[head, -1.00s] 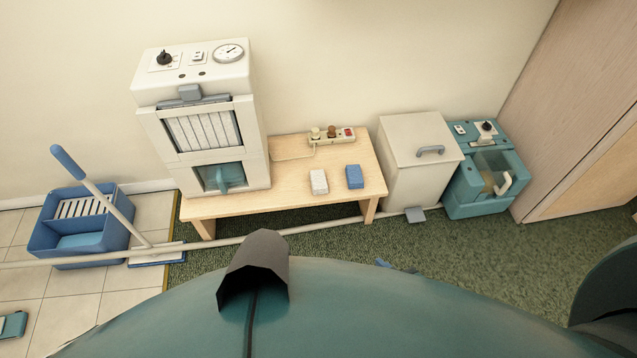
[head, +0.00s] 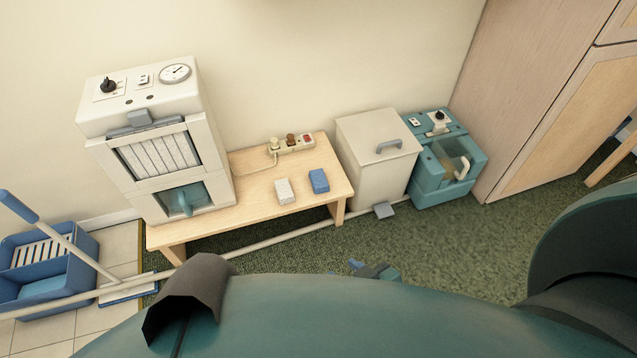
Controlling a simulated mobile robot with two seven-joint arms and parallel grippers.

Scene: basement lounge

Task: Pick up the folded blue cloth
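The folded blue cloth (head: 319,181) lies flat on the right part of a low wooden table (head: 250,212), to the right of a folded white cloth (head: 284,191). My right gripper (head: 366,269) shows only as a small blue and teal piece past the edge of my body, low in the view. It is apart from the blue cloth, nearer to me and below the table's right end in the picture. Its fingers are too small and too hidden to read. My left gripper is not in view.
A lidded bin (head: 378,155) and a teal machine (head: 446,160) stand to the right. A mop bucket (head: 45,265) is at left. Green carpet (head: 480,230) is clear in front.

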